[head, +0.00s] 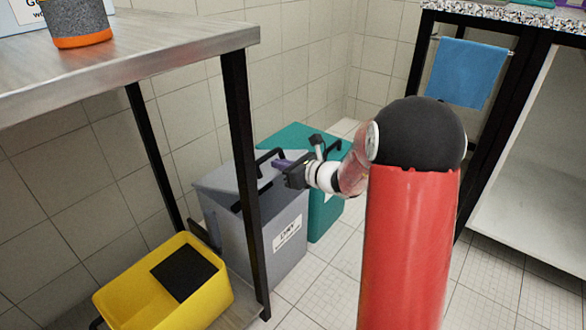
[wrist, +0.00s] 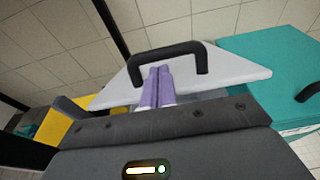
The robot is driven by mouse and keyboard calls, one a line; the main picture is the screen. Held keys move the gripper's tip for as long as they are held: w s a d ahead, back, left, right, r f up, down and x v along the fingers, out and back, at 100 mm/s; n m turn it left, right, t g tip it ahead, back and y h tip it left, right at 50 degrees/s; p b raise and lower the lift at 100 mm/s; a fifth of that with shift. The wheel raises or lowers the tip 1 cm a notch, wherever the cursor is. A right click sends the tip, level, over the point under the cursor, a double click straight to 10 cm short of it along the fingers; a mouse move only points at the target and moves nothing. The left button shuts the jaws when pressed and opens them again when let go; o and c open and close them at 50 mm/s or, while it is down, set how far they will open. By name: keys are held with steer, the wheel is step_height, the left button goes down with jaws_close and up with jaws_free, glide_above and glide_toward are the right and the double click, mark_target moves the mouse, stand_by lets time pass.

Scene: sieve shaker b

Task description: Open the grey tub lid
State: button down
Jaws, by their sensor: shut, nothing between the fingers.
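The grey tub (head: 277,240) stands on the floor with a white label on its front. Its lighter grey lid (head: 222,180) has a black arched handle (head: 268,156); in the wrist view the lid (wrist: 110,93) and handle (wrist: 168,50) lie straight ahead. I cannot tell whether the lid is slightly raised. My gripper (head: 280,163) is over the lid at the handle. In the wrist view its purple fingers (wrist: 158,72) are shut together and empty, tips within the handle's arch; contact is unclear. A table leg hides part of the tub and lid.
A teal tub (head: 325,205) stands close on the right, also in the wrist view (wrist: 270,60). A yellow bin (head: 190,300) is at front left. A metal-topped table (head: 170,45) with black legs overhangs the left; a tiled wall stands behind.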

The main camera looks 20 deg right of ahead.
steer(key=shift+x, duration=0.9)
